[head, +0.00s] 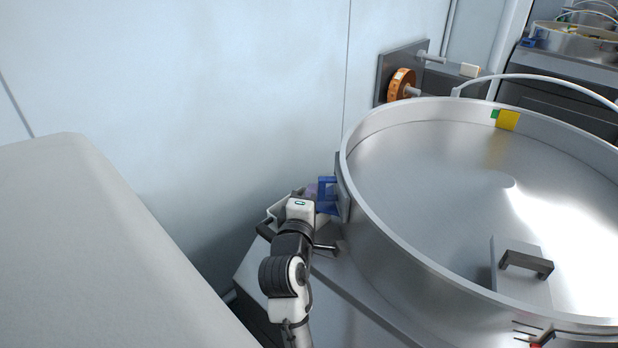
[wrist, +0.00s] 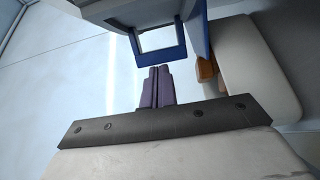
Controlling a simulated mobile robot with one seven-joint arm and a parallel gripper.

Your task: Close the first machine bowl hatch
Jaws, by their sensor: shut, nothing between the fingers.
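The first machine bowl (head: 430,165) is a large round steel drum on the right in the head view. A blue hatch frame (head: 327,183) sticks out from the left side of its wall, beside a grey plate (head: 343,187). In the wrist view the blue hatch frame (wrist: 177,53) surrounds a pale opening, just beyond the fingertips. My gripper (wrist: 159,70) has its two purple fingers pressed together, with nothing between them. In the head view my gripper is mostly hidden behind my wrist, close to the left of the frame. I cannot tell whether the fingers touch the frame.
A steel plate with a handle (head: 526,262) lies in the bowl. An orange roll (head: 401,84) on a bracket stands behind it. A pale wall (head: 220,90) closes off the back left. A second bowl (head: 580,40) stands far right. A narrow gap separates wall and machine.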

